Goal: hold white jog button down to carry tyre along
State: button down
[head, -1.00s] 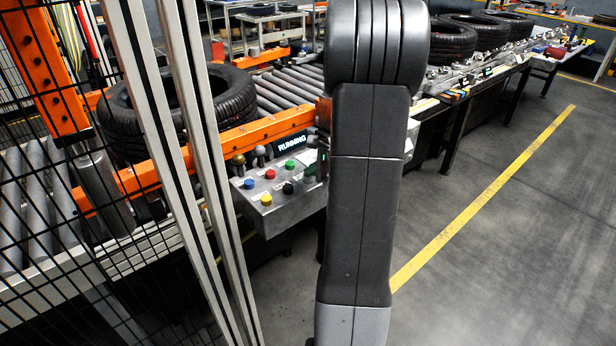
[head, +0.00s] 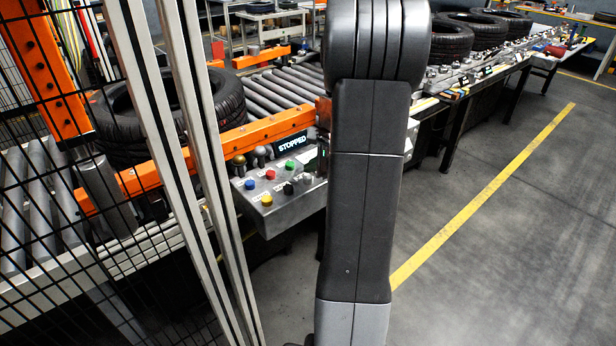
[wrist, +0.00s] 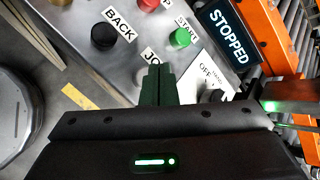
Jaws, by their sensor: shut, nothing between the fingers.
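The white jog button (head: 307,179) is at the right of the lower row on the sloped grey control panel (head: 280,210). In the wrist view my gripper (wrist: 157,72) is shut and empty, its fingertips over the panel by the partly covered "JO" label. The fingers hide most of the jog button there, so I cannot tell whether they touch it. The tyre (head: 230,100) lies flat on the roller conveyor (head: 285,90), behind the fence posts at the left. The display (head: 292,143) reads STOPPED, also in the wrist view (wrist: 227,32).
Green start (wrist: 181,37), black back (wrist: 103,36) and red (head: 270,175) buttons sit close by, with an OFF/hand selector (wrist: 214,92). Fence posts (head: 190,150) and mesh stand at left. An orange rail (head: 270,128) runs behind the panel. Floor at right is clear.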

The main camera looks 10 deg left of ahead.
aim_at(311, 179)
jog(key=shift+r+p, duration=2.1)
jog(key=shift+r, duration=0.45)
jog(key=shift+s+f, duration=0.1)
